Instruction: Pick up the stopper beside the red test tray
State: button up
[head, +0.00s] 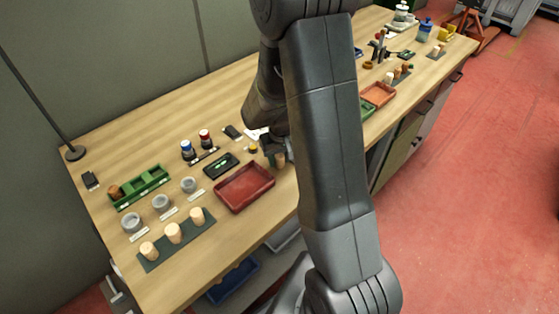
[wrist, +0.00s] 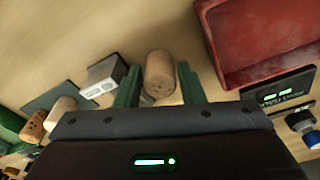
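The red test tray (head: 245,187) lies on the wooden bench, and it fills the upper right of the wrist view (wrist: 262,40). A light brown cork stopper (wrist: 158,74) is beside it, to its left in the wrist view. The same stopper partly shows in the head view (head: 281,160), below my gripper (head: 273,147). In the wrist view my gripper's green fingers (wrist: 159,68) are spread on either side of the stopper, with narrow gaps visible. My arm hides part of the bench in the head view.
A dark mat with several pale stoppers (head: 173,232) lies at the front left. A green tray (head: 140,187), grey cups (head: 161,203) and a dark display unit (head: 221,165) are nearby. A small white block (wrist: 103,78) is close to the left finger.

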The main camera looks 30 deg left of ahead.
jog(key=c, duration=0.5)
jog(key=shift+r, duration=0.1)
jog(key=shift+c, duration=0.2)
